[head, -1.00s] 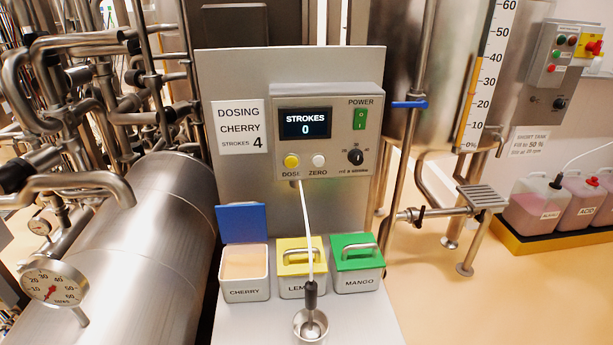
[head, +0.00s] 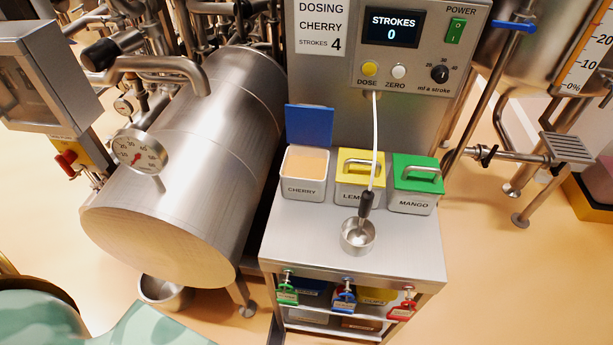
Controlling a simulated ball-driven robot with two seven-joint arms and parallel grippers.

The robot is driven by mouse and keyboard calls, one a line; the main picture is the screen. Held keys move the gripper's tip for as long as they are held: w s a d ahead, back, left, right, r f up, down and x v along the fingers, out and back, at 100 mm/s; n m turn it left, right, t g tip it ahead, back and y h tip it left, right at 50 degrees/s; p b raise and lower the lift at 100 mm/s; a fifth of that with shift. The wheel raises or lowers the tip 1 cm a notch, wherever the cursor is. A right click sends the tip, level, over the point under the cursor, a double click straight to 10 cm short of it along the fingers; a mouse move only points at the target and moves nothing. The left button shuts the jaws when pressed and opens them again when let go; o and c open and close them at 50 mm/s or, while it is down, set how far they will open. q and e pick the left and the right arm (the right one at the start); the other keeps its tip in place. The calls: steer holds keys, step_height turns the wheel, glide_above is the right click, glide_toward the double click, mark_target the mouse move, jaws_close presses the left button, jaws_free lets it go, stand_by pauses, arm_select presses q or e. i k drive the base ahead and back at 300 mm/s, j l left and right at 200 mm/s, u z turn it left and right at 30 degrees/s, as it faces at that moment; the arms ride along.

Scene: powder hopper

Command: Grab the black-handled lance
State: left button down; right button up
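The black-handled lance (head: 366,204) stands nearly upright with its lower end in a small round metal cup (head: 357,237) on the steel cart top. A white hose (head: 375,140) runs from its black handle up to the dosing box (head: 415,45). The lance's tip is hidden inside the cup. The handle is in front of the yellow-lidded lemon bin (head: 360,170). Neither of my grippers shows in the head view.
The open cherry bin (head: 304,187) and green-lidded mango bin (head: 412,203) flank the lemon bin. Bare cart top (head: 300,240) lies left of the cup. A large steel tank (head: 185,180) stands left. Colored tags (head: 344,296) hang on the cart's front.

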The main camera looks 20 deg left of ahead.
mark_target(356, 236)
steer(key=k+l, duration=0.1)
steer(key=l, duration=1.3)
